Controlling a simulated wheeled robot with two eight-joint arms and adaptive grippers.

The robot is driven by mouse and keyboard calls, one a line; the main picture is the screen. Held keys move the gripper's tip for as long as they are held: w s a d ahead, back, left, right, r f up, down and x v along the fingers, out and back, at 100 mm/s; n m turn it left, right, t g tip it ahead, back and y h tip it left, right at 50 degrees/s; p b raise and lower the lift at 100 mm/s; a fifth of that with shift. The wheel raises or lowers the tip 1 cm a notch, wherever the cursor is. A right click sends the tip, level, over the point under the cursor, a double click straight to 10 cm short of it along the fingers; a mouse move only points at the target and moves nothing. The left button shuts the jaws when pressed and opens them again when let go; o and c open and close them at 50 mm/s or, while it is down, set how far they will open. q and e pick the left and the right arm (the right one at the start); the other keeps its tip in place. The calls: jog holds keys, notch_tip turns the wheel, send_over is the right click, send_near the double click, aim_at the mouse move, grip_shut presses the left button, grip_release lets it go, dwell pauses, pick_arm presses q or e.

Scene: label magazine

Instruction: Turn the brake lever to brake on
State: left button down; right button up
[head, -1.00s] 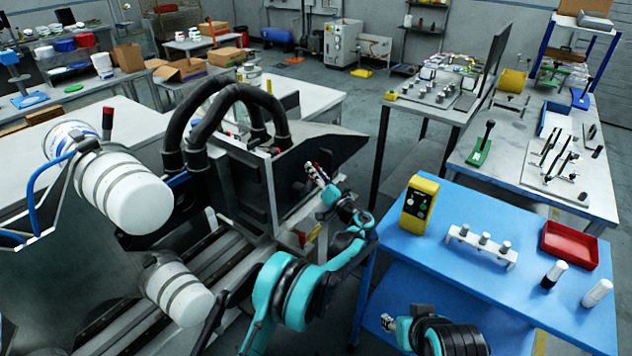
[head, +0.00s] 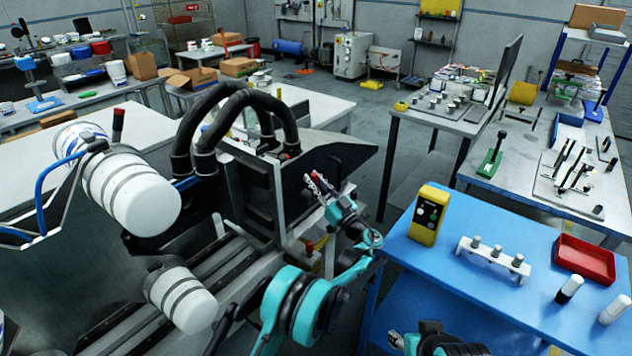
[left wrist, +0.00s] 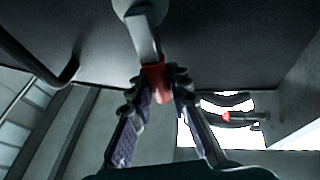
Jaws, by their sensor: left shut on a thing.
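The brake lever (left wrist: 142,35) shows in the left wrist view as a pale metal bar with a red tip, hanging from a round pale hub under a dark panel. My left gripper (left wrist: 155,92) has its two fingers on either side of the red tip and is shut on it. In the head view my left gripper (head: 316,184) is in front of the dark side panel of the machine (head: 258,205); the lever is too small there to make out clearly. My right gripper (head: 394,340) is low at the bottom edge, and its jaws are unclear.
A blue table (head: 470,262) stands to the right with a yellow control box (head: 430,214), a white peg holder (head: 493,258) and a red tray (head: 585,258). Another red-tipped rod (left wrist: 228,117) shows in the left wrist view. Black hoses (head: 235,100) arch over the machine.

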pick_arm(q)
jog(key=shift+a, duration=0.1)
dwell(0.3)
jog(key=c, duration=1.4)
grip_release()
jog(key=v, duration=1.2)
jog(key=shift+f, duration=0.15)
